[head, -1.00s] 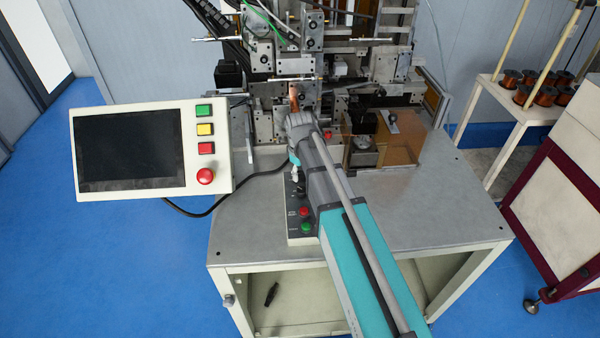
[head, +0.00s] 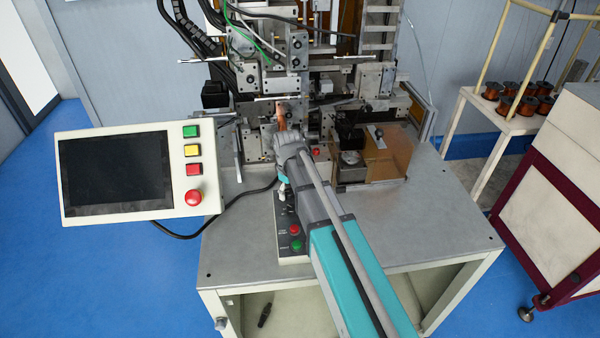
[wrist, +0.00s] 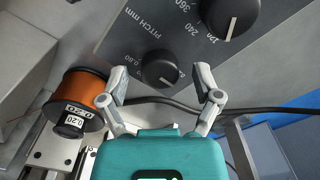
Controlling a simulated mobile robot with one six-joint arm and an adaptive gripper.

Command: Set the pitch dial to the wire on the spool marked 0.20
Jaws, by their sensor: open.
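In the wrist view the pitch dial (wrist: 160,69) is a black knob on a grey panel, beside the printed words PITCH MM. A white line on its face points towards the lower right; the value it points at is not readable. The spool marked 0.20 (wrist: 78,101) holds copper-coloured wire and lies at the left, its label towards me. My gripper (wrist: 161,78) is open, its two fingers on either side of the pitch dial in the picture. I cannot tell whether they touch it. In the head view my arm hides the dial.
A larger black dial (wrist: 230,16), with numbers such as 240 and 360, is beyond the pitch dial. A black cable (wrist: 240,110) runs past the fingers. In the head view a screen panel (head: 115,172) stands left, and a rack with several copper spools (head: 497,97) stands right.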

